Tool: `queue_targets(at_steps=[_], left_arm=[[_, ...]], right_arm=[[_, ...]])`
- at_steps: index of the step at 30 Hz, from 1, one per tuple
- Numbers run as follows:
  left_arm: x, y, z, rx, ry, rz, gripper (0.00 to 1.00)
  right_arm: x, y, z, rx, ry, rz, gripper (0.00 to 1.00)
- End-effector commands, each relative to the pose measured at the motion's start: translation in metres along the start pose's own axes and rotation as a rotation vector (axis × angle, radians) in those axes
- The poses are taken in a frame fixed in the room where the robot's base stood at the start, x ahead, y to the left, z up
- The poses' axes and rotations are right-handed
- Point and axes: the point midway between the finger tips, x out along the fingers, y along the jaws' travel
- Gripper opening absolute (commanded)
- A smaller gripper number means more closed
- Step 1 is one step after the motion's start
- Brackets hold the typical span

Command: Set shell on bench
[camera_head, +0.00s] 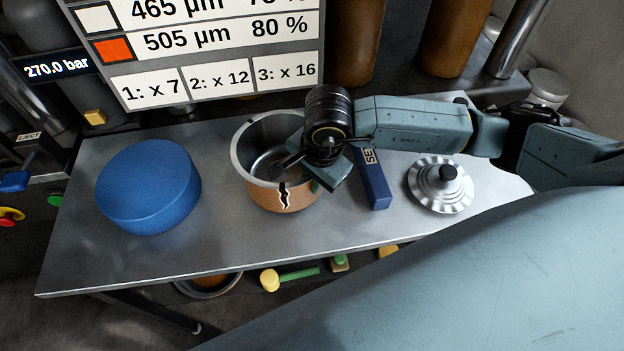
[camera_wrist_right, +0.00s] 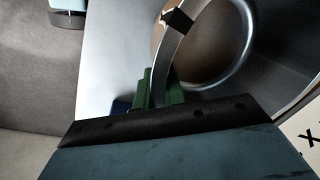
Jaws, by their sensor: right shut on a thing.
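The shell looks like an open, round metal pot (camera_head: 270,198), copper-coloured outside and grey inside, with a dark jagged crack down its front. It is upright at the middle of the bench (camera_head: 225,235); I cannot tell whether its base touches the top. My right gripper (camera_head: 292,165) is shut on the pot's rim at its right side, and the wrist hides part of the opening. My left gripper is not in view.
A blue round block (camera_head: 148,188) stands on the bench to the left. A dark blue bar (camera_head: 376,185) and a ridged silver lid-like piece (camera_head: 440,185) with a black knob lie to the right. A sign (camera_head: 215,50) stands behind. The bench's front strip is clear.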

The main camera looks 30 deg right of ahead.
Motion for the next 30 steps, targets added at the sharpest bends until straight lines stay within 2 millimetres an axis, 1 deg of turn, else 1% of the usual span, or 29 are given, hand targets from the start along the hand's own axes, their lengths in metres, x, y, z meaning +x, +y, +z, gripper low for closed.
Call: queue_targets(at_steps=[1, 3, 10, 14, 15, 19, 27, 30], left_arm=[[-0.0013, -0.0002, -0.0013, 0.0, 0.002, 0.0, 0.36], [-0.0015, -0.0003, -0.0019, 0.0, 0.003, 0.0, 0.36], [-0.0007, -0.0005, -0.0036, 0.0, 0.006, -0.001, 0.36], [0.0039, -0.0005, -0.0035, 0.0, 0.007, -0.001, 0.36], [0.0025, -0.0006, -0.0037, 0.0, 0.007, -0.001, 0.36], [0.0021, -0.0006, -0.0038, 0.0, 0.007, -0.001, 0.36], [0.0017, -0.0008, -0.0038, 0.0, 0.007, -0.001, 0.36], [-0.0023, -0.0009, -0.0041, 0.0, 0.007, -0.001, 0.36]], right_arm=[[0.0058, 0.001, 0.0003, 0.0, -0.001, 0.0, 0.0], [0.01, 0.0009, 0.0001, -0.001, 0.0, -0.003, 0.0], [0.0103, 0.0006, 0.0, -0.002, 0.0, -0.005, 0.0], [0.014, 0.0012, 0.0, -0.002, 0.0, -0.005, 0.0], [0.0138, 0.0024, 0.0001, -0.001, 0.0, 0.0, 0.16], [0.0133, 0.0023, 0.0001, -0.001, 0.0, 0.0, 0.33], [0.0129, 0.0022, 0.0, -0.001, 0.0, 0.0, 0.33], [0.0095, 0.0017, 0.0, -0.001, 0.0, 0.0, 0.33]])
